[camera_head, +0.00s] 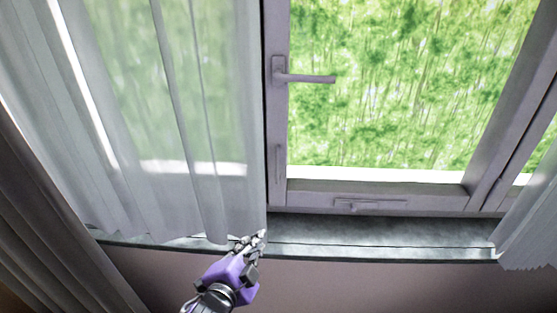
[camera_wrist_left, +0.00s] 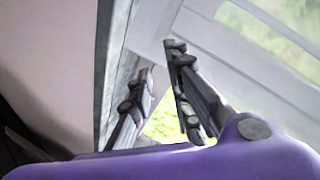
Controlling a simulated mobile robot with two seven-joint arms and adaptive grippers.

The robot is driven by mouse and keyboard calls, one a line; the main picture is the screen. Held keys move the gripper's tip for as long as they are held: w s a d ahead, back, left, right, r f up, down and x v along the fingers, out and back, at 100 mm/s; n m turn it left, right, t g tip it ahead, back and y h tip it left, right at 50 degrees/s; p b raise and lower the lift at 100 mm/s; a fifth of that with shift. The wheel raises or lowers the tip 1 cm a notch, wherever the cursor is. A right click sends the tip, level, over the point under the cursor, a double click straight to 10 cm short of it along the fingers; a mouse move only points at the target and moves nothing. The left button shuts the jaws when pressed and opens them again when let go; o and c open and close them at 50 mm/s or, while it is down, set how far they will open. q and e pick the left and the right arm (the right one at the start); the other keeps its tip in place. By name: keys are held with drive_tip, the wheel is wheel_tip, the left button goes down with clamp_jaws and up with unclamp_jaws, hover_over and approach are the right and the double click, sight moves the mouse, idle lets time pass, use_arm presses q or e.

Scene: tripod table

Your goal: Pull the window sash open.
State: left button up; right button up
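The window sash (camera_head: 375,190) has a pale grey frame around a glass pane and appears to sit flat in its frame. Its lever handle (camera_head: 305,78) is on the left stile and points right, horizontally. My left gripper (camera_head: 250,240) is low in the head view, at the sill's front edge by the lower corner of the left sheer curtain, well below the handle. In the left wrist view its two fingers (camera_wrist_left: 160,60) stand apart with a gap and nothing held between them. Pale window framing (camera_wrist_left: 260,55) shows beyond them. My right gripper is not in view.
A sheer curtain (camera_head: 150,110) covers the left part of the window, with a darker drape (camera_head: 45,215) at far left. Another sheer curtain (camera_head: 530,230) hangs at the right. The grey stone sill (camera_head: 380,238) is bare. A small fitting (camera_head: 365,204) sits under the sash.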

use_arm(q)
drive_tip(key=w+d+r+m+t+h, duration=0.1)
drive_tip(key=w+d+r+m+t, duration=0.15)
drive_tip(key=w+r+m, duration=0.45)
drive_tip(key=m, duration=1.2)
approach(277, 162)
drive_tip(key=w+d, duration=0.2)
drive_tip(key=w, duration=0.1)
drive_tip(key=w+m, duration=0.4)
drive_tip(key=w+m+y, duration=0.1)
drive_tip(key=w+m, duration=0.1)
drive_tip(key=w, duration=0.1)
drive_tip(key=shift+w+d+f+t, duration=0.15)
drive_tip(key=shift+d+t, duration=0.1)
drive_tip(key=shift+d, duration=0.1)
clamp_jaws()
